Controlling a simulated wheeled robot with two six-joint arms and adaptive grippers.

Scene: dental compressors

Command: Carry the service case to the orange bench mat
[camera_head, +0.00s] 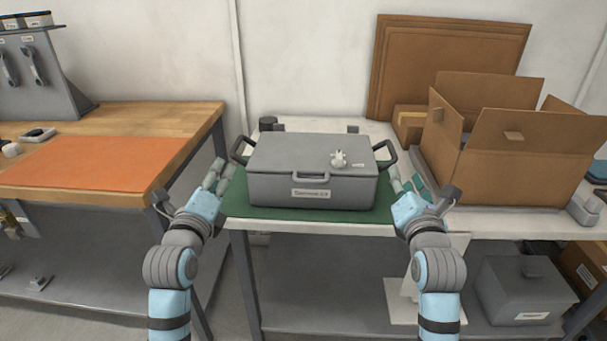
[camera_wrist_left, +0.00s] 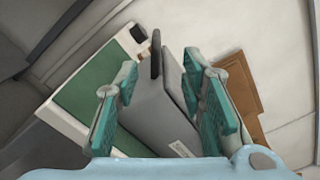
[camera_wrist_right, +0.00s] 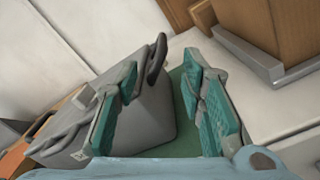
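The grey service case (camera_head: 312,172) sits upright on a green mat (camera_head: 240,205) on the white table, with a dark loop handle at each end and a small white knob-like part on its lid. My left gripper (camera_head: 219,177) is open by the case's left end, near the left handle (camera_head: 243,149); that handle shows in the left wrist view (camera_wrist_left: 156,53). My right gripper (camera_head: 406,180) is open by the right end, near the right handle (camera_head: 386,157), also in the right wrist view (camera_wrist_right: 156,58). Neither gripper holds anything. The orange bench mat (camera_head: 92,162) lies on the wooden bench at left.
An open cardboard box (camera_head: 510,150) stands right of the case. The wooden bench (camera_head: 150,118) carries a grey stand (camera_head: 40,75) and small items at its far left; its orange mat is bare. A gap separates bench and white table. A grey box (camera_head: 525,290) sits on the lower shelf.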

